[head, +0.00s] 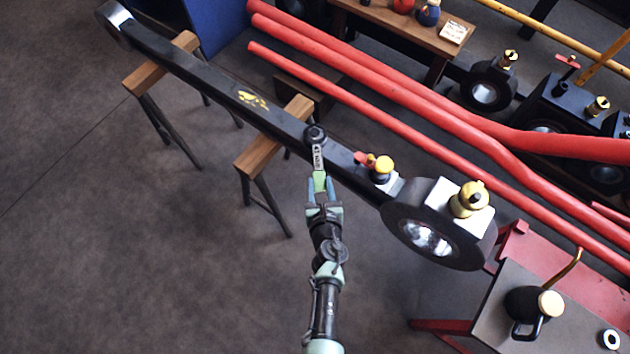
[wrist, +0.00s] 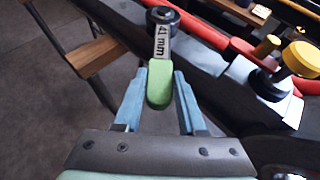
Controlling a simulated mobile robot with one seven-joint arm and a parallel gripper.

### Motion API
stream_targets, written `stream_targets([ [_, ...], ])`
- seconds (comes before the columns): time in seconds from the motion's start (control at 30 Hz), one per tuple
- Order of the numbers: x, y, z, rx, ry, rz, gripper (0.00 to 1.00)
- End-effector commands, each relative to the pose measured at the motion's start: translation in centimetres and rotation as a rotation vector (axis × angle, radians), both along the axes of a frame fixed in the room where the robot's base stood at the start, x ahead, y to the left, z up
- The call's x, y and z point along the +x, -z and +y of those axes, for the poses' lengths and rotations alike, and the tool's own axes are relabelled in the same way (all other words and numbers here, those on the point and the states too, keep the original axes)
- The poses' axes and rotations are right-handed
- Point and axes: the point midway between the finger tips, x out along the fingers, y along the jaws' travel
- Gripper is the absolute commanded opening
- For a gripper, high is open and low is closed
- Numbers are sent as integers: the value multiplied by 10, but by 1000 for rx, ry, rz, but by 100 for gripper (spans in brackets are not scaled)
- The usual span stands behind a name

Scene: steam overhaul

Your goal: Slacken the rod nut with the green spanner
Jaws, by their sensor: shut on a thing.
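The green spanner (head: 318,158) has a green handle, a steel shank marked 41 mm and a dark round head. My gripper (head: 320,189) is shut on the green handle, which shows between its blue fingers in the wrist view, where the spanner (wrist: 161,84) points away from me. The long dark rod (head: 215,88) lies across two wooden-topped trestles. The spanner's head lies over the rod, left of the red and yellow fittings. I cannot make out the rod nut apart from the head, nor tell whether the head is around it.
Red pipes (head: 400,119) run behind the rod. A brass-capped fitting (head: 468,199) stands on the rod's big end (head: 440,235). A dark oil can (head: 530,305) stands on a bench at lower right. A wooden trestle (head: 275,137) stands left of the spanner. The floor at left is clear.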

Motion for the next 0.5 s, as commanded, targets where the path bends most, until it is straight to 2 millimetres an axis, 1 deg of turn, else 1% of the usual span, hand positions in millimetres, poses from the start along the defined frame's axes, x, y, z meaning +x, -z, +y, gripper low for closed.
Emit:
stream_targets([
  [0.03, 4, -4, -2, 2, 0, -9, 0],
  [0.27, 4, -4, -1, 2, -2, -10, 0],
  [0.4, 6, -6, -9, 1, -32, -10, 0],
  [0.5, 5, -3, -5, 0, -28, -10, 0],
])
